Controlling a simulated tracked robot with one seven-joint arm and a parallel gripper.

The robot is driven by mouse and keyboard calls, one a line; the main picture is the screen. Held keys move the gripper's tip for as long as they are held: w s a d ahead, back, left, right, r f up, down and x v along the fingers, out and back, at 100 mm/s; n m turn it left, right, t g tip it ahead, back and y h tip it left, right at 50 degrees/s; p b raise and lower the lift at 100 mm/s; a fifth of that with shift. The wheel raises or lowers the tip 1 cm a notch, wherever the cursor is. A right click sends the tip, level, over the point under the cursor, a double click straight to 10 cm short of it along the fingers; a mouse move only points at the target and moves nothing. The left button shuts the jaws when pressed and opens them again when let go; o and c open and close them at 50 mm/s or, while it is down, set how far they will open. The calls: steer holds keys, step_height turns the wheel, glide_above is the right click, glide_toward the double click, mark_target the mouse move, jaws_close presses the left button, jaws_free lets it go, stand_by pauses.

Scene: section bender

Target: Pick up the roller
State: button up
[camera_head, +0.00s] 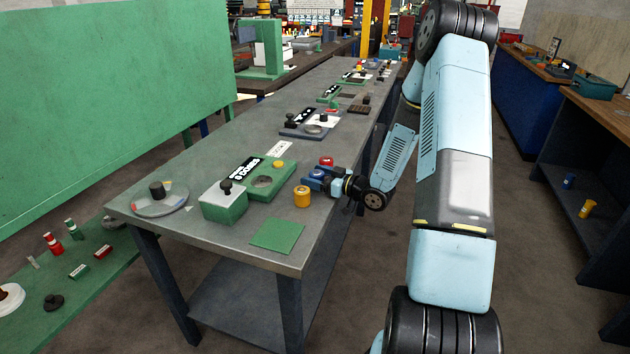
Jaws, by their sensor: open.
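A short yellow-orange cylinder (302,197), which looks like the roller, stands upright on the grey metal table (225,248) near its right edge. My gripper (311,179) is low over the table, just behind the cylinder in the picture. It is open, with blue fingers pointing left, and no object shows between them. The gap between fingers and cylinder is too small to judge. A red round piece (326,161) lies just behind my gripper. A second yellow round piece (278,164) sits by the green fixture.
Left of the cylinder are a green fixture (262,187), a green box with a black knob (224,206) and a round dish (160,203). A flat green plate (277,234) lies in front. More fixtures stand farther back. A lower green bench (105,262) is at left.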

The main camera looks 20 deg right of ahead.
steer(key=shift+c, duration=0.4)
steer(key=c, duration=1.2)
